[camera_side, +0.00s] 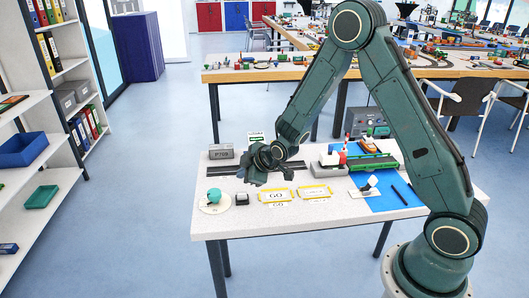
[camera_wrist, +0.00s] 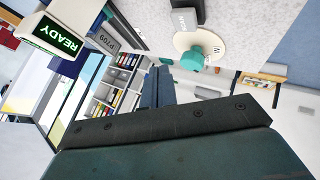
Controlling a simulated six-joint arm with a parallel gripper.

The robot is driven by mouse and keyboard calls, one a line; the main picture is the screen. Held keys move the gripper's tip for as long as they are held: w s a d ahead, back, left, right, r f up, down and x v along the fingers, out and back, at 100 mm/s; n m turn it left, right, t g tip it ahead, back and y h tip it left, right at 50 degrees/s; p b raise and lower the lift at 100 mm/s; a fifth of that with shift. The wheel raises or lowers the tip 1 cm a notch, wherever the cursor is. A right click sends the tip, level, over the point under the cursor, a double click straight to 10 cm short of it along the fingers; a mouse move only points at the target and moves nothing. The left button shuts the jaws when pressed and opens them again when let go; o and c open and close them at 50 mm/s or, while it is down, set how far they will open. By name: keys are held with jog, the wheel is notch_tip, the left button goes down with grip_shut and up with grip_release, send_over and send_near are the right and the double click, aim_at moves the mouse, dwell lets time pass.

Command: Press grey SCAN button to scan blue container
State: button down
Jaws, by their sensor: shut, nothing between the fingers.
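A small grey button (camera_wrist: 184,20) on a dark base shows at the top of the wrist view; its lettering is too small to read. It appears to be the small block (camera_side: 242,199) near the table's front left in the side view. My gripper (camera_side: 254,178) is shut and empty, above the table behind that block and apart from it. The closed fingers (camera_wrist: 159,82) also show in the wrist view. A display (camera_wrist: 57,38) reads READY in green; it stands at the table's back (camera_side: 256,138).
A teal knob (camera_side: 213,196) on a round white base is left of the button. A grey P709 box (camera_side: 222,152) stands behind. Yellow-framed plates (camera_side: 277,195) lie to the right, before a ship model (camera_side: 372,162) and blue mat (camera_side: 385,200).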

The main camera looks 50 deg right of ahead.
aim_at(245, 195)
jog(key=shift+f, duration=2.35)
jog(key=shift+f, duration=1)
dwell(1.5)
jog(key=shift+r, duration=0.95)
jog(key=shift+r, duration=0.1)
jog(key=shift+r, duration=2.45)
jog(key=shift+r, duration=0.15)
